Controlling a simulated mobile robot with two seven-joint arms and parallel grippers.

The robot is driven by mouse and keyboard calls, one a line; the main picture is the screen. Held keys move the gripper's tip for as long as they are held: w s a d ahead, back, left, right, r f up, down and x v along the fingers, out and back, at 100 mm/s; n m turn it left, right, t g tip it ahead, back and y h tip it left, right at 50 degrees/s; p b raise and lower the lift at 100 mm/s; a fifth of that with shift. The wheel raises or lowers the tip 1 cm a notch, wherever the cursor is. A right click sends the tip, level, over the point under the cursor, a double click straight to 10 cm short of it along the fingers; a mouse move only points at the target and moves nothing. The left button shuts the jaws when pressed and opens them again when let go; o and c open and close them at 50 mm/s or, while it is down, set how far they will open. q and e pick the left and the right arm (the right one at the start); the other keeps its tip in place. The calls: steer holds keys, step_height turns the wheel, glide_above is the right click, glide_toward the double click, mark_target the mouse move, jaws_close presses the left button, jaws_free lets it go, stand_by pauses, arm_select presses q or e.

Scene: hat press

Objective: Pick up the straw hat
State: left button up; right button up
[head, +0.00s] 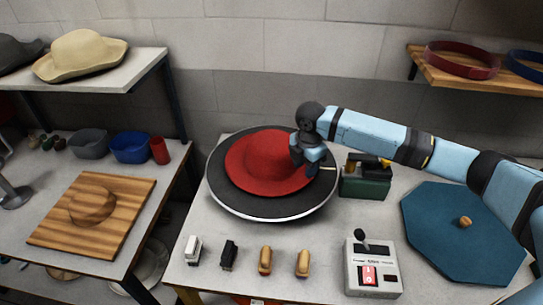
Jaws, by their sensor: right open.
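The straw hat (80,54) is pale tan with a wide brim. It sits on the upper left shelf, near its front edge. My right gripper (307,168) is open and points down at the right part of the red hat (270,158), far to the right of the straw hat. I cannot tell whether its fingers touch the red hat. The red hat lies on a round black plate (237,206). My left gripper is not in view.
A dark hat (14,50) sits left of the straw hat on the shelf (128,78). Below are bowls (131,147) and a wooden hat block (92,205). A control box (373,266), brushes (265,260) and a blue mat (440,235) lie on the main table.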

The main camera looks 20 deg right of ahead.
mark_target(302, 185)
step_height(302, 185, down, 3)
steer(key=shift+w+r, duration=0.1)
steer(key=shift+r, duration=0.1)
steer(key=shift+a+f+p, duration=0.1)
steer(key=shift+f+p, duration=0.2)
steer(key=shift+f, duration=0.05)
step_height(302, 185, down, 4)
steer(key=shift+a+r+p, duration=0.15)
steer(key=shift+r+p, duration=0.05)
steer(key=shift+p, duration=0.25)
steer(key=shift+f, duration=0.4)
jaws_close()
